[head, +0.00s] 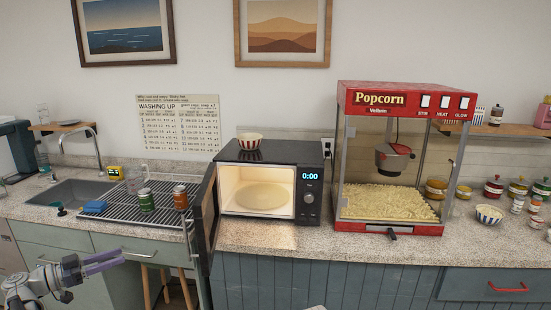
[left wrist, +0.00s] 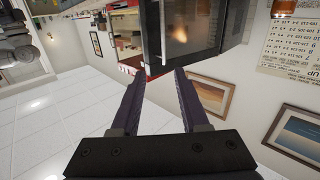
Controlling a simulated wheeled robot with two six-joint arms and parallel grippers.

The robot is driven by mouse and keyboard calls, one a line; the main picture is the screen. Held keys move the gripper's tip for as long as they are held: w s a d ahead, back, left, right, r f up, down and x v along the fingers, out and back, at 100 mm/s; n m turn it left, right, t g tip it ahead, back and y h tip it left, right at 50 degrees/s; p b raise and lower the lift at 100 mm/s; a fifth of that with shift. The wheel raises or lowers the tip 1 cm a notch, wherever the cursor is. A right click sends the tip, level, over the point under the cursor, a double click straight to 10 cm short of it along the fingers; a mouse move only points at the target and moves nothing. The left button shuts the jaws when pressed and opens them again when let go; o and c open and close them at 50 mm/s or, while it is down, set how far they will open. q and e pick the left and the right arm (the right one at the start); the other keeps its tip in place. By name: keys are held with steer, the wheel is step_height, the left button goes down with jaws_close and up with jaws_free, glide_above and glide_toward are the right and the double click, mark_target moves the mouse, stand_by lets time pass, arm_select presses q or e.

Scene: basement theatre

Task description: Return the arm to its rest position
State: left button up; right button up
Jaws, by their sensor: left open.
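My left gripper (head: 104,263) is at the lower left of the head view, in front of the grey-green cabinets below the counter. Its fingers point right and hold nothing. In the left wrist view the two dark purple fingers (left wrist: 156,100) stand apart with nothing between them. That view is tilted and shows the microwave beyond the fingertips. My right gripper is in neither view.
The microwave (head: 312,208) stands on the counter with its door (head: 206,222) swung open toward me and its lit inside showing. The popcorn machine (head: 390,228) is to the right. The sink (head: 70,192) and drying rack (head: 125,200) are left.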

arm_select(q)
steer(key=d+f+n+g+y, duration=0.1)
steer(key=d+f+g, duration=0.25)
steer(key=d, duration=0.65)
steer(key=d+f+g+y, duration=0.1)
steer(key=d+f+g, duration=0.3)
steer(key=d, duration=0.5)
steer(key=d+f+n+g+y, duration=0.15)
steer(key=d+f, duration=0.35)
steer(key=d, duration=0.5)
steer(key=s+d+f+n+g+y, duration=0.1)
steer(key=s+d+f+y, duration=0.3)
steer(key=s+d, duration=0.3)
steer(key=s+d+f+n+g+y, duration=0.1)
steer(key=s+d+f+y, duration=0.3)
steer(key=d, duration=0.5)
steer(key=s+g+y, duration=0.1)
steer(key=s+y, duration=0.1)
steer(key=s, duration=0.1)
steer(key=shift+s+d+p, duration=0.15)
steer(key=shift+p, duration=0.2)
steer(key=shift+r+n+y, duration=0.1)
steer(key=shift+n+y, duration=0.15)
